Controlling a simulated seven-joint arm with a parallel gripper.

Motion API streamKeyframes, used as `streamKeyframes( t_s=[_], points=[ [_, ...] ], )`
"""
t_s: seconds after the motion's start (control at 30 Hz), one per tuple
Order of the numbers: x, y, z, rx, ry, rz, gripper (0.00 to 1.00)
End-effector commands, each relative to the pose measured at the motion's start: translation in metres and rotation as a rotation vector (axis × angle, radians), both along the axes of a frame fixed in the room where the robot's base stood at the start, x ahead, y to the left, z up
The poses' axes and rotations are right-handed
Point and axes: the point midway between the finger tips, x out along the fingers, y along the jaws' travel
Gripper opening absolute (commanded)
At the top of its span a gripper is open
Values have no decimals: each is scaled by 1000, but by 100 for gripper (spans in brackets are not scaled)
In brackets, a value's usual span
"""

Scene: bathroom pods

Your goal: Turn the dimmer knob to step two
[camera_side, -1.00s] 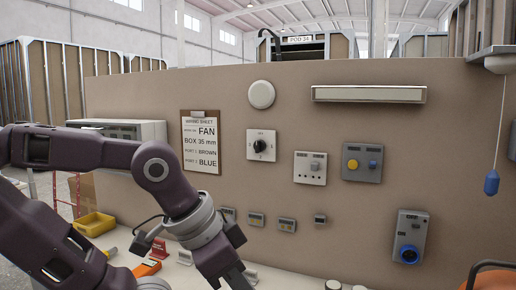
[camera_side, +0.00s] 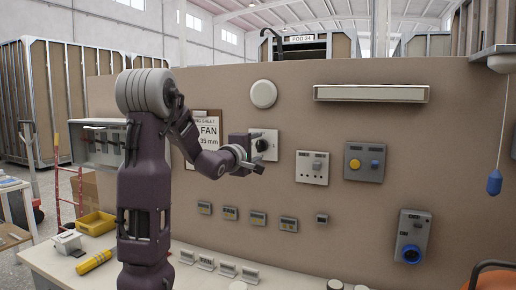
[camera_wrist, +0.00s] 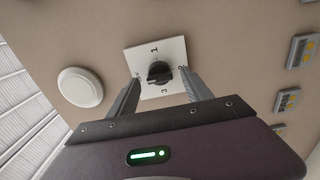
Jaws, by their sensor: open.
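The dimmer is a white square plate (camera_wrist: 172,49) with a black knob (camera_wrist: 158,70) at its middle, mounted on the brown wall. In the wrist view I read a 1 above the knob and a 3 below it; the side marks are partly hidden by my fingers. I cannot tell for sure which mark the knob points at. The dimmer plate (camera_side: 273,136) also shows in the side view, partly covered by my gripper (camera_side: 258,158). My gripper is open, with one finger on each side of the knob; I cannot tell whether they touch it.
A round white disc (camera_wrist: 80,87) sits near the dimmer, as does a socket panel (camera_side: 312,167). Several small modules line the wall below. A clipboard sheet (camera_side: 207,130) hangs left, partly behind my arm.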

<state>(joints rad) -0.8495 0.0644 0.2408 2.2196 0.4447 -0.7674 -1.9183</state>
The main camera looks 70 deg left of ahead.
Motion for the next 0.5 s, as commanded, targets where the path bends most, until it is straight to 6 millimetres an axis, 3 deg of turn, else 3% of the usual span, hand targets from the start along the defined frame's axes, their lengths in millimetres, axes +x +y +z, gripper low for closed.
streamKeyframes(
  t_s=[0.13, 0.37, 0.5],
  points=[
    [12, 10, 0, 0, 0, -2, 58],
    [13, 11, 0, 0, 0, -1, 58],
    [13, 11, 0, 1, 1, -1, 35]
  ],
)
